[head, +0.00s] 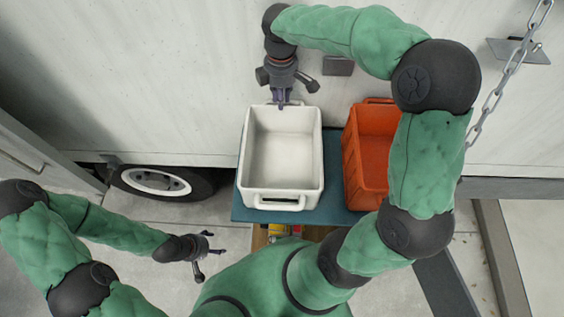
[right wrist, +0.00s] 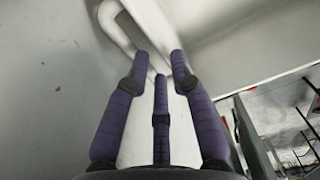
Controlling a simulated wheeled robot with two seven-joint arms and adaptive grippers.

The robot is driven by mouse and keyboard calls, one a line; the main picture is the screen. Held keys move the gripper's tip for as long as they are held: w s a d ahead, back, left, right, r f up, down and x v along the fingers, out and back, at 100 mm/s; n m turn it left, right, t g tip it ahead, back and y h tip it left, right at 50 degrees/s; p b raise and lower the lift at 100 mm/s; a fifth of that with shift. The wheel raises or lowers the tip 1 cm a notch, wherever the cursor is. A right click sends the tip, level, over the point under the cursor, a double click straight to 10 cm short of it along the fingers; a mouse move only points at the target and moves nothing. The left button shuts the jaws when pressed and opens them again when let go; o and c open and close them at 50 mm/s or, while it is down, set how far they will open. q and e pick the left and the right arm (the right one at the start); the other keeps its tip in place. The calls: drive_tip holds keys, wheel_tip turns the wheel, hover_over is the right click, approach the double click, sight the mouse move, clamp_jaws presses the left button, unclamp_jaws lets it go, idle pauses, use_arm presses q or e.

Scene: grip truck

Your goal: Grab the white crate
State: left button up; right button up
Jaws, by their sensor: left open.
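The white crate (head: 257,160) stands upright and looks empty on a blue-green surface in the head view, with a loop handle at its near end (head: 280,203) and another at its far end. My right gripper (head: 281,104) points down at the far rim and handle, from the truck side. In the right wrist view its purple fingers (right wrist: 161,62) are close to a white rim and a curved white handle (right wrist: 122,30). I cannot tell whether they are closed on it. My left gripper (head: 213,253) is open and empty at the lower left, well away from the crate.
An orange crate (head: 370,155) stands right of the white one, partly behind my right arm. Both stand on the blue-green platform (head: 333,185). A white truck side with a wheel (head: 160,181) runs behind. A chain (head: 491,100) hangs at the right.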

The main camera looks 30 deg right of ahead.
sight(284, 119)
drive_tip(key=f, duration=0.8)
drive_tip(key=shift+s+d+f+p, duration=0.25)
drive_tip(key=shift+s+p, duration=0.15)
drive_tip(key=shift+f, duration=0.35)
clamp_jaws()
drive_tip(key=shift+r, duration=0.1)
